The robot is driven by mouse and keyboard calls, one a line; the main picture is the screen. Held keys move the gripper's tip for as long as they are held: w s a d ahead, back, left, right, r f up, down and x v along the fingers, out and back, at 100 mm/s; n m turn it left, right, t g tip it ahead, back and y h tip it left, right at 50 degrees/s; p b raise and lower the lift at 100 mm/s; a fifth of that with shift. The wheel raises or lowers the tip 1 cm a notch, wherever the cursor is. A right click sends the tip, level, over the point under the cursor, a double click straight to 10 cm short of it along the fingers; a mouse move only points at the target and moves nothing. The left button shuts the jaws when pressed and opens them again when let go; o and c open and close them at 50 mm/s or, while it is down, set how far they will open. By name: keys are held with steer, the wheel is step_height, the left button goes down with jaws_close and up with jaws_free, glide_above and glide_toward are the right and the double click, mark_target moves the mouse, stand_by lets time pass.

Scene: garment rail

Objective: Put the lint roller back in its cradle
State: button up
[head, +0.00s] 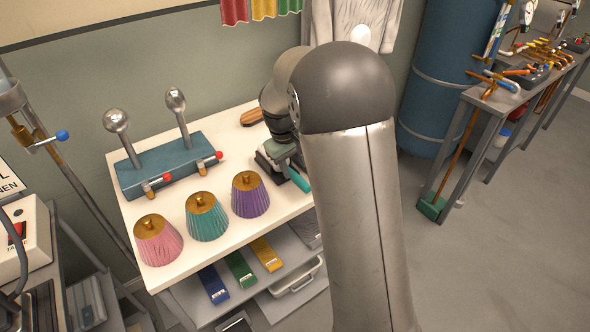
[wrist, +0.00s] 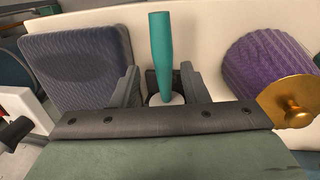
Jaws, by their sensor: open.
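The lint roller's teal handle (head: 299,180) shows beside my gripper (head: 277,158), near the right side of the white table. In the wrist view the handle (wrist: 161,50) lies between the two dark fingers of my gripper (wrist: 160,88), with gaps on both sides. The fingers are apart and not closed on it. A white part (wrist: 172,99) shows at the handle's near end; the rest of the roller is hidden behind my gripper. A dark piece shows behind the handle between the fingers; I cannot tell whether it is the cradle.
Purple (head: 250,195), teal (head: 207,217) and pink (head: 157,240) pleated cones stand on the white table (head: 183,268). A blue block (head: 165,165) with metal knobs and red-tipped levers stands behind them. A wooden brush (head: 251,117) lies at the back. My arm hides the table's right side.

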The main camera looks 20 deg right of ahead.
step_height(320, 180, up, 10)
steer(key=a, duration=0.2)
steer(key=s+a+f+m+y, duration=0.1)
steer(key=s+f, duration=0.2)
steer(key=s, duration=1.1)
steer(key=s+a+f+m+y, duration=0.1)
steer(key=s+f+m, duration=0.1)
steer(key=s, duration=1.3)
steer(key=shift+s+f, duration=0.3)
steer(key=shift+f, duration=0.45)
